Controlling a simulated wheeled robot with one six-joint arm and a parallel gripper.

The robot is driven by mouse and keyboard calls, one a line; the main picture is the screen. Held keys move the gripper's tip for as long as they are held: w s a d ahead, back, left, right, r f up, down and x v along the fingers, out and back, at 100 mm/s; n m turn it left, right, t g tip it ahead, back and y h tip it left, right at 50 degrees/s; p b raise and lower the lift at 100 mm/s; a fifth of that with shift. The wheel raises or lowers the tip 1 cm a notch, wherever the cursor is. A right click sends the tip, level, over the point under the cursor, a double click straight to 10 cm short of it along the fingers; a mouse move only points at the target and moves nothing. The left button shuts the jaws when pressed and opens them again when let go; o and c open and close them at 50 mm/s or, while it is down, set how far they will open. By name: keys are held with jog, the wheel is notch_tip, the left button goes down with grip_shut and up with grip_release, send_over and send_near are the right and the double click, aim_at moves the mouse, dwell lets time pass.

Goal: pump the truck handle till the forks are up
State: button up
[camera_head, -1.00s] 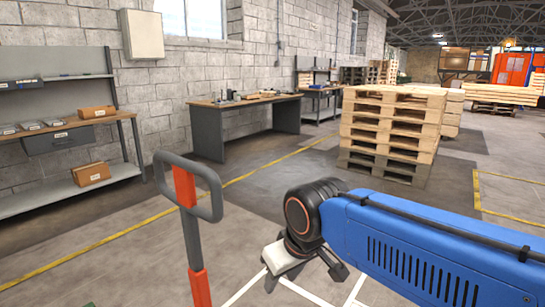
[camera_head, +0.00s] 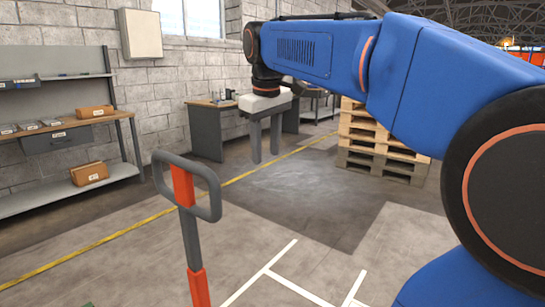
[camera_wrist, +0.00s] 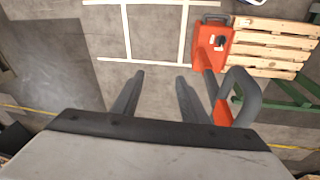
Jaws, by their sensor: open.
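The truck handle (camera_head: 190,200) stands upright left of centre in the head view, a grey loop on an orange and grey shaft. In the wrist view the handle loop (camera_wrist: 242,96) is at the right, beside the fingers. My gripper (camera_head: 265,140) points down, open and empty, to the right of the handle. In the wrist view its two fingers (camera_wrist: 160,80) are apart with only floor between them. The fork height cannot be told.
A shelf bench (camera_head: 70,150) with cardboard boxes stands at the left wall. A dark workbench (camera_head: 207,130) stands at the back. Stacked pallets (camera_head: 375,145) are right of centre.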

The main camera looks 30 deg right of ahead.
jog(key=w+d+r+n+g, duration=0.1)
jog(key=w+d+r+g, duration=0.1)
jog(key=w+d+r, duration=0.7)
notch_tip(320, 180, down, 16)
jog(key=w, duration=0.2)
jog(key=shift+w+f, duration=0.15)
jog(key=shift+d, duration=0.1)
grip_shut()
grip_release()
notch_tip(320, 180, up, 17)
jog(key=a, duration=0.2)
jog(key=shift+s, duration=0.4)
jog(key=shift+c, duration=0.2)
